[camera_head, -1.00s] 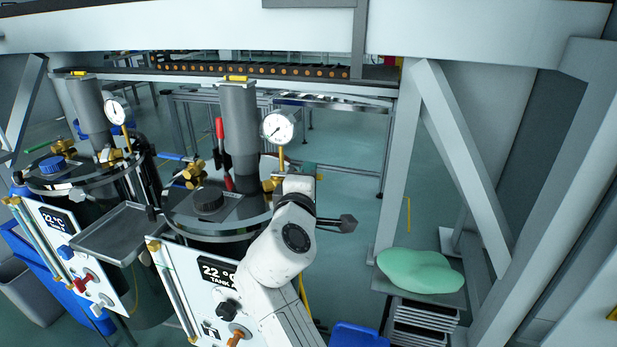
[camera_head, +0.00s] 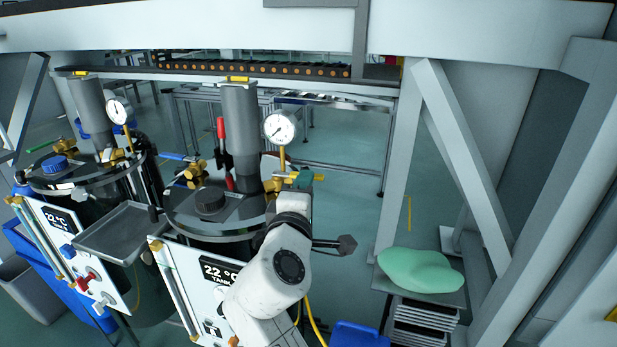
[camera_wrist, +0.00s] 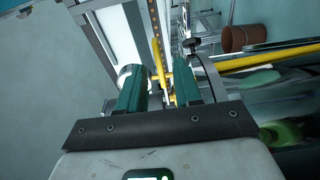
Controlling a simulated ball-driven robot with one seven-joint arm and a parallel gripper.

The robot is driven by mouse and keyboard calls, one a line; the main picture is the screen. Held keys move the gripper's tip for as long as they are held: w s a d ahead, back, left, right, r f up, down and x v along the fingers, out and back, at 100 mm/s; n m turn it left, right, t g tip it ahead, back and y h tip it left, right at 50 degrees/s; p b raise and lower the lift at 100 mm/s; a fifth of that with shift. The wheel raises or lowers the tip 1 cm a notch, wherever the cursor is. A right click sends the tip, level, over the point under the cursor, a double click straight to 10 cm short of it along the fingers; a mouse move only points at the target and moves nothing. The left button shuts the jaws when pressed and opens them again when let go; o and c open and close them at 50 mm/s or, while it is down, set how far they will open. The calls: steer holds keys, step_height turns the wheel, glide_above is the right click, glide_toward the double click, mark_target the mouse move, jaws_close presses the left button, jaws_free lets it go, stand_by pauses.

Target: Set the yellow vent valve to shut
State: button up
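In the head view, a brass valve (camera_head: 273,186) sits on the lid of the nearer tank (camera_head: 215,222), below a round gauge. My gripper (camera_head: 305,178) is beside it on the right, its green fingers partly hidden by my wrist. No yellow handle shows clearly in the head view. In the wrist view, my gripper (camera_wrist: 163,72) has its two green fingers apart, with a gap between them. A thin yellow bar (camera_wrist: 157,55) shows in line with this gap, beyond or between the fingertips; I cannot tell whether they touch it. The valve's setting cannot be read.
The white gauge (camera_head: 279,127) stands close to my gripper. A red-handled lever (camera_head: 220,128) and a blue-handled valve (camera_head: 173,157) are left of it. A frame post (camera_head: 400,160) and a shelf with a green bag (camera_head: 420,270) are at right.

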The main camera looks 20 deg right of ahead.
steer(key=v, duration=0.6)
steer(key=w+d+f+m+g+y+p, duration=0.15)
steer(key=d+f+m+y+p, duration=0.4)
steer(key=m+y+p, duration=0.75)
step_height(320, 180, up, 6)
steer(key=s+d+m+t+p, duration=0.25)
steer(key=m+p, duration=0.25)
steer(key=m, duration=0.9)
steer(key=shift+t+y, duration=0.3)
steer(key=shift+y, duration=0.1)
steer(key=x, duration=1)
steer(key=shift+w+f+p, duration=0.2)
steer(key=shift+w+p, duration=0.2)
steer(key=shift+c, duration=0.3)
jaws_close()
